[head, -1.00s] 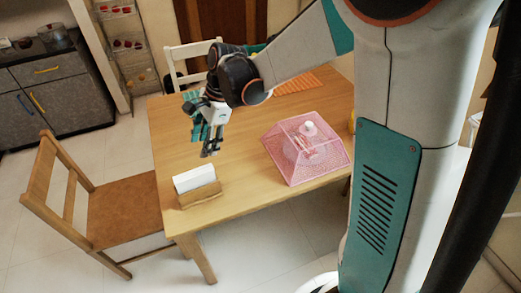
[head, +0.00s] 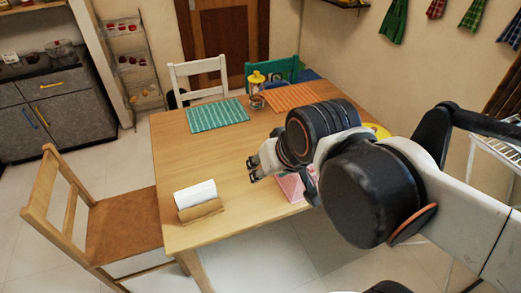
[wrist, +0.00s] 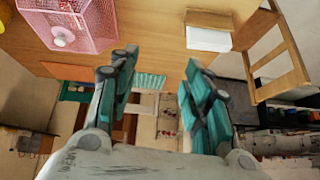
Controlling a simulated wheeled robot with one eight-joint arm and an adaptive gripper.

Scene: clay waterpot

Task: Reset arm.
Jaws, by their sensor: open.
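My gripper (head: 251,169) is open and empty above the wooden table (head: 180,150), with nothing between its fingers. In the wrist view my gripper (wrist: 160,75) shows its two teal fingers spread apart. My arm comes in from the right of the head view and hides part of the table. No clay waterpot can be made out in these frames.
A pink mesh cover (head: 291,188) is mostly hidden by my arm; it shows in the wrist view (wrist: 75,22). Placemats (head: 217,115) and a yellow-topped jar (head: 257,88) are at the back. Chairs (head: 105,215) surround it.

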